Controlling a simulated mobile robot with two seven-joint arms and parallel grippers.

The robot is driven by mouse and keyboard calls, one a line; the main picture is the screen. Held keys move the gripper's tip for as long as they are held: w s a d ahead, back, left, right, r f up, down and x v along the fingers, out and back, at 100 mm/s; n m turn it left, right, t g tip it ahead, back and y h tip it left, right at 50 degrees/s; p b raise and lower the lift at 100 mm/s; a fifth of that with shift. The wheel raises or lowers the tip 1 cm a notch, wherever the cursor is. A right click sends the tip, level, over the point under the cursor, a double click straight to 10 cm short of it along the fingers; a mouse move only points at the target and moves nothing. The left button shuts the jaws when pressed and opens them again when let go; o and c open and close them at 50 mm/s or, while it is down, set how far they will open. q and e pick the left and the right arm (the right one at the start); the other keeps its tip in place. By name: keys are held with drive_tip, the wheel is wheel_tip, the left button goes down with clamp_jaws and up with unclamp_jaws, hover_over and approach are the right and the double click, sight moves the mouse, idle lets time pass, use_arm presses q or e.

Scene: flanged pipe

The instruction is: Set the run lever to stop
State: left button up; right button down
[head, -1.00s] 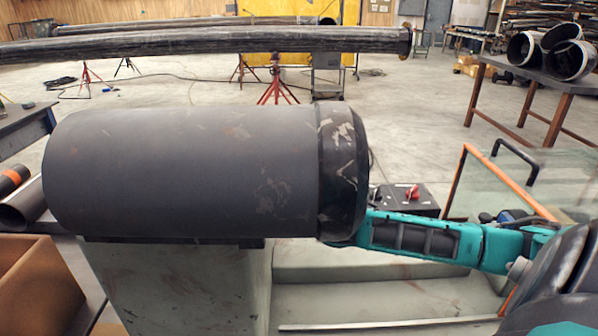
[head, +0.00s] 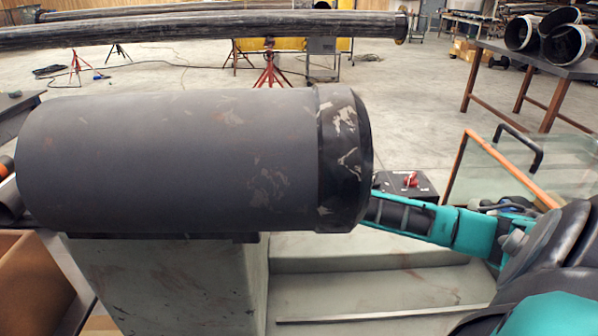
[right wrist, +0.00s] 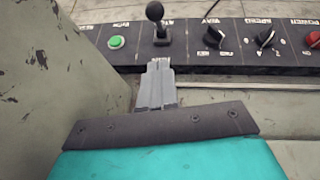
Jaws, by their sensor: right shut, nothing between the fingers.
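The run lever (right wrist: 157,28), a short stem with a black ball knob, stands on a dark control panel (right wrist: 194,54) at the top of the right wrist view. It looks about upright; the small labels by it are not clear to read. My right gripper (right wrist: 157,68) is shut and empty, its grey fingertips just short of the panel's near edge, below the lever and apart from it. In the head view the panel (head: 424,190) shows partly beyond the pipe's right end, and the pipe hides the lever and my right fingers. My left gripper is out of view.
A green button (right wrist: 117,42) is left of the lever; black knobs (right wrist: 213,37) and a red knob (right wrist: 313,39) are to its right. The large dark pipe (head: 170,160) lies close to my right arm. A glass panel with an orange edge (head: 505,165) stands at right.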

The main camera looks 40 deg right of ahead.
drive_tip(key=w+d+f, duration=0.1)
drive_tip(key=w+d, duration=0.3)
drive_tip(key=w, duration=0.3)
drive_tip(key=shift+w+d+f+b, duration=0.2)
drive_tip(key=shift+d+f+b, duration=0.05)
drive_tip(key=shift+b, duration=0.2)
